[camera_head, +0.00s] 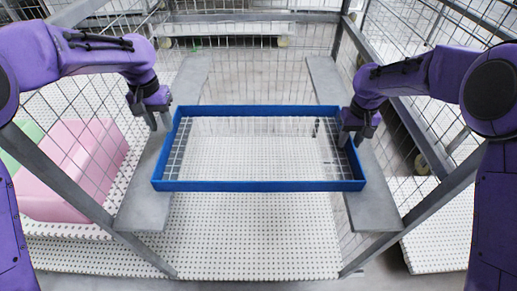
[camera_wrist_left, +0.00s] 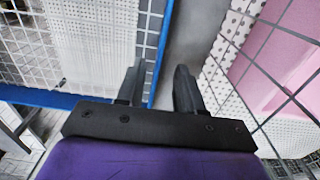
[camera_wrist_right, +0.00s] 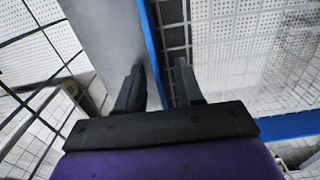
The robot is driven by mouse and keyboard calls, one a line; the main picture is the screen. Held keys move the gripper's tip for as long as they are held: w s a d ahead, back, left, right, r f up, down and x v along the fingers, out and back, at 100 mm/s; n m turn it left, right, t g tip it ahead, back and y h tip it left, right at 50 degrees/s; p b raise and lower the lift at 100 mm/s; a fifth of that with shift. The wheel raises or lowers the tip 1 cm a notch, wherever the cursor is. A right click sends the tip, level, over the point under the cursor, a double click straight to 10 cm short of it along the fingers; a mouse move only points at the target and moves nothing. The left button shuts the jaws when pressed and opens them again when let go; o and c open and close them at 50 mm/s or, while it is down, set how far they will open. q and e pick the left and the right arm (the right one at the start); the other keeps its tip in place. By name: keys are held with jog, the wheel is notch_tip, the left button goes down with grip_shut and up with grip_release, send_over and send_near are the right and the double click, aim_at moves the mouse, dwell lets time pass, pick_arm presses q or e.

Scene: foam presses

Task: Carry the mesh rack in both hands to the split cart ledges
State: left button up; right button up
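The mesh rack (camera_head: 260,186) is a blue rectangular frame with a wire grid floor. It appears level and spans the gap between the left grey ledge (camera_head: 146,208) and the right grey ledge (camera_head: 373,207), its ends over them. My left gripper (camera_head: 158,122) is at the rack's left end; in the left wrist view its fingers (camera_wrist_left: 158,85) are apart, with the blue side wall between them. My right gripper (camera_head: 350,136) is at the right end; in the right wrist view its fingers (camera_wrist_right: 160,85) are also apart on either side of the blue wall (camera_wrist_right: 150,45).
Wire mesh cage walls with grey posts (camera_head: 75,185) stand on both sides. A pink foam block (camera_head: 75,165) and a green block (camera_head: 22,143) lie at the left. A white perforated surface (camera_head: 255,235) lies below the rack.

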jog(key=shift+r, duration=0.2)
pick_arm(q)
notch_tip(320, 180, up, 5)
jog(key=shift+f, duration=0.2)
pick_arm(e)
notch_tip(320, 180, up, 12)
jog(key=shift+f, duration=0.2)
